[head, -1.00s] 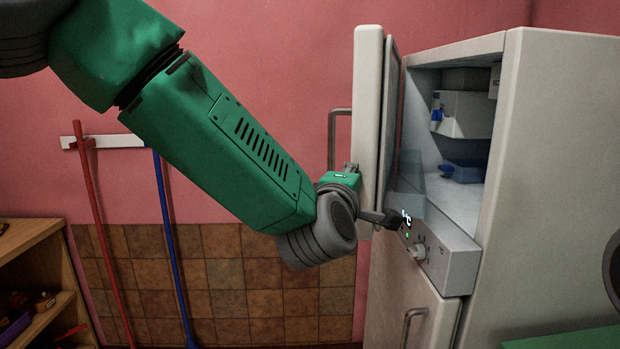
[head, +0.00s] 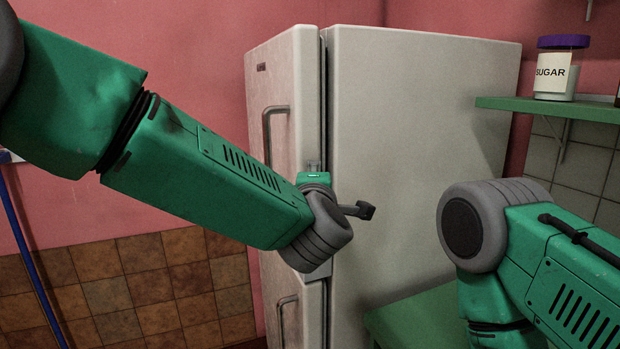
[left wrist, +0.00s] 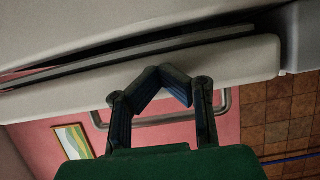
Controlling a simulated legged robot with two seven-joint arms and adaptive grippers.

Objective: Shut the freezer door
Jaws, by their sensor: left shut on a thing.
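The white freezer door (head: 284,101) is the upper door of a tall cabinet (head: 420,130). It stands almost flush with the cabinet, with a narrow dark gap along its edge. The left wrist view shows this gap as a dark strip beside the pale door edge (left wrist: 240,62). A metal bar handle (head: 268,135) is on the door's front. My left gripper (head: 314,166) is at the door's edge, right of the handle. In the left wrist view its dark fingers (left wrist: 162,82) are closed together against the door edge, with the handle behind them. My right gripper is out of view.
A lower door with its own handle (head: 281,318) is below. A green surface (head: 415,325) lies right of the cabinet. A green wall shelf (head: 550,106) holds a sugar jar (head: 556,75). My right arm fills the lower right. A blue pole (head: 35,260) leans at left.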

